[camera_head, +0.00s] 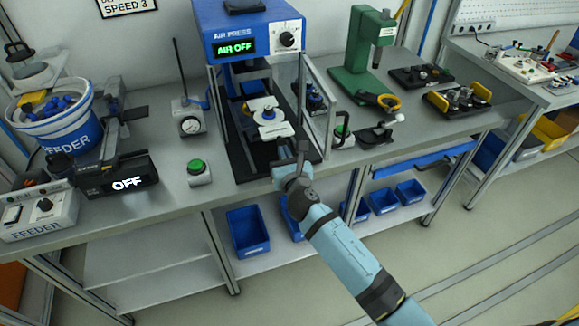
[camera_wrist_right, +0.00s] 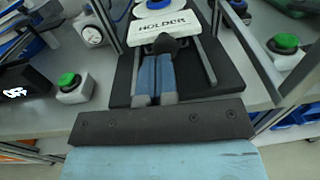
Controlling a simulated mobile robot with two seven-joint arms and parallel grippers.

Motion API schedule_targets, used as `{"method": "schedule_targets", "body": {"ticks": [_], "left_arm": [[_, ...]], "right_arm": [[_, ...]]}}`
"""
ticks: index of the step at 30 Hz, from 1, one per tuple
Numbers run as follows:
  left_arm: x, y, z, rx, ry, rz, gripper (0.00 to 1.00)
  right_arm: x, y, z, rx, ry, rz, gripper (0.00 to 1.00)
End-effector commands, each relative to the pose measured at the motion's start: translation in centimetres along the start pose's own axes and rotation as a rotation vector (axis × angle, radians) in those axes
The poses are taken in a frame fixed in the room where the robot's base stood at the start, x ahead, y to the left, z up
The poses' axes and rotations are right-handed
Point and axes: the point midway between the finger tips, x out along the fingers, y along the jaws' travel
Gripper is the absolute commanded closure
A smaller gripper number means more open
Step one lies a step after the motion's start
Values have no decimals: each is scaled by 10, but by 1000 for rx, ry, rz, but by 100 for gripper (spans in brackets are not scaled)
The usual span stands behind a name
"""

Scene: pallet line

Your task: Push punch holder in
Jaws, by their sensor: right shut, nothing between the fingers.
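The punch holder (camera_head: 275,131) is a white plate marked HOLDER, lying between the rails of the dark base of the blue air press (camera_head: 246,38). It also shows at the top of the right wrist view (camera_wrist_right: 165,30), with a round white and blue part on it. My right gripper (camera_head: 302,152) is at the front of the press base. In the right wrist view my right gripper (camera_wrist_right: 163,52) is shut and empty, pointing at the holder's near edge. A dark rounded piece shows at the fingertips; I cannot tell whether they touch the holder. My left gripper is not in view.
The press display reads AIR OFF. Its clear side guard (camera_head: 318,105) stands right of the base. A green button box (camera_head: 199,172) and a dial gauge (camera_head: 190,122) stand left. A green press (camera_head: 362,55) is at right; the blue feeder bucket (camera_head: 58,118) is at left.

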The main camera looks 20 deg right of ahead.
Motion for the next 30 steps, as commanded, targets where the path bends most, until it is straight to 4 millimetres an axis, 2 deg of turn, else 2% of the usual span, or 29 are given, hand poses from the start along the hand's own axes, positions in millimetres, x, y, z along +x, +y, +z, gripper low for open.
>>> {"method": "schedule_targets", "body": {"ticks": [5,17,20,27,30], "left_arm": [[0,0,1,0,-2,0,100],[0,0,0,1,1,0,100],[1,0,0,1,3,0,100],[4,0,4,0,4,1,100],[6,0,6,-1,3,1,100]], "right_arm": [[13,0,0,2,0,1,100],[16,0,0,1,0,1,100],[29,2,0,0,-1,2,100],[80,4,-2,0,-2,1,100],[94,5,-2,0,0,1,100]]}}
